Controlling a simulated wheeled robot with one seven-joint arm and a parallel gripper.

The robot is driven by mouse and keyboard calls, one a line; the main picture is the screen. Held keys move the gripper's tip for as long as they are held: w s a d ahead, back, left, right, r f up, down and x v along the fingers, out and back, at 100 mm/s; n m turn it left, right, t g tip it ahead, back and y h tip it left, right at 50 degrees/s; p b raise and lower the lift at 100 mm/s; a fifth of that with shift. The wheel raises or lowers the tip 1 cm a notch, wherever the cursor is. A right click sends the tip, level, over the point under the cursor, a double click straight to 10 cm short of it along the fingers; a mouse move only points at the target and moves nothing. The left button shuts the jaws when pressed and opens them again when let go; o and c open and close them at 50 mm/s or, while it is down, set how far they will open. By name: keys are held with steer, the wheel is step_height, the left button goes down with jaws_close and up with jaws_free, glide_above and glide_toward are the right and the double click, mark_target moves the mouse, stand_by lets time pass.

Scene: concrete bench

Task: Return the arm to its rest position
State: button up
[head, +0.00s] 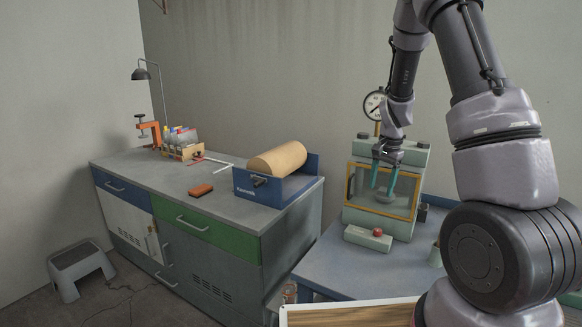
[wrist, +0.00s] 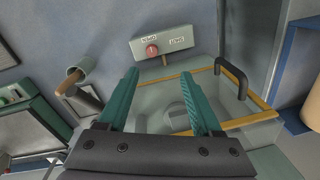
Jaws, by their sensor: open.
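My gripper (head: 382,188) is open, with two teal fingers pointing down in front of the pale green press (head: 417,157). Nothing shows between the fingertips in the wrist view (wrist: 160,74). The arm reaches in from the right and bends down to the press. The press has a clear guard with a yellow frame (head: 412,213), and a round grey part (wrist: 178,113) shows through or past the clear panel. A black handle (wrist: 232,77) is on the guard, right of the fingers. I cannot tell whether the fingers touch the guard.
A control box (head: 360,239) with a red button (head: 377,231) stands before the press. A dial gauge (head: 374,105) rises behind.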

steer(key=s+a+r+n+t+y, duration=0.15)
steer(key=s+r, duration=0.25)
steer(key=r, duration=0.5)
steer(key=s+a+r+n+t, duration=0.1)
steer(key=s+a+r+t, duration=0.3)
steer(key=r, duration=0.6)
steer(key=s+a+r+n, duration=0.1)
steer(key=s+r+n, duration=0.1)
steer(key=s+r, duration=0.3)
steer(key=s+a+r+n+t, duration=0.1)
steer(key=s+r, duration=0.3)
steer(key=s, duration=0.8)
steer(key=shift+s+r+n, duration=0.3)
steer(key=shift+r+n, duration=0.05)
steer(key=shift+n, duration=0.1)
steer(key=shift+c, duration=0.3)
